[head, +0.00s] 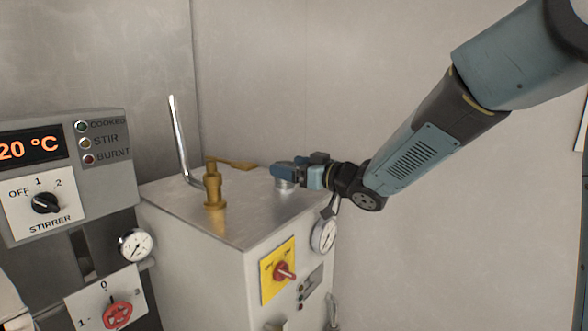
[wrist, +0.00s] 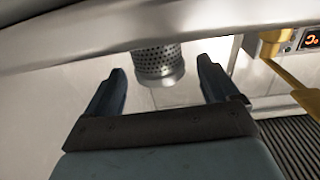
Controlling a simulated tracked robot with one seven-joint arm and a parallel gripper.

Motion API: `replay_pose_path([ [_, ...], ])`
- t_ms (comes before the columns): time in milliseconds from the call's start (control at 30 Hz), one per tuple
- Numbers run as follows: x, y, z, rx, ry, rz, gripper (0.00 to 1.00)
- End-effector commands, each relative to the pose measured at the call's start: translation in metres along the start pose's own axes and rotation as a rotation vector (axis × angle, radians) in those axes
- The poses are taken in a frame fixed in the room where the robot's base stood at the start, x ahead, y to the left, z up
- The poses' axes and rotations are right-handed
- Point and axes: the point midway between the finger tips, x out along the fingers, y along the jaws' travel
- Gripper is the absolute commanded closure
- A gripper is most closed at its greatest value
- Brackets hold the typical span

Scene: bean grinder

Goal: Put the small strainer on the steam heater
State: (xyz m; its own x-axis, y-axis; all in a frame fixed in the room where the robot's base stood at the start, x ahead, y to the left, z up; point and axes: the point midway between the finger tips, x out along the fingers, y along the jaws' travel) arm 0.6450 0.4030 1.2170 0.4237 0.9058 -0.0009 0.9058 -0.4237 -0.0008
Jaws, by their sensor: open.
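The small strainer (wrist: 159,62) is a perforated metal cylinder. In the wrist view it stands between the two open fingers of my gripper (wrist: 160,88), with clear gaps on both sides. In the head view the strainer (head: 286,184) shows only in part, under my gripper (head: 285,172), over the right part of the steam heater's flat metal top (head: 245,222). The fingers hide most of it. I cannot tell for certain whether its base touches the top.
A brass valve (head: 213,185) with a lever and an upright steel pipe (head: 180,140) stand on the heater top, left of my gripper. A pressure gauge (head: 324,235) and a red switch (head: 285,271) are on its sides. A stirrer control panel (head: 65,175) is at left.

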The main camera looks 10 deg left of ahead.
Motion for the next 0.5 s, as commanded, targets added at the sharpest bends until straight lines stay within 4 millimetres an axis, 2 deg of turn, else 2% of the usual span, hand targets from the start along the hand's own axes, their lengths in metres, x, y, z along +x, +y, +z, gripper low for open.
replay_pose_path([
  [167, -0.015, 0.000, -0.001, -0.001, 0.000, 0.002, 0.12],
  [500, -0.079, 0.000, -0.002, -0.001, 0.002, 0.003, 0.12],
])
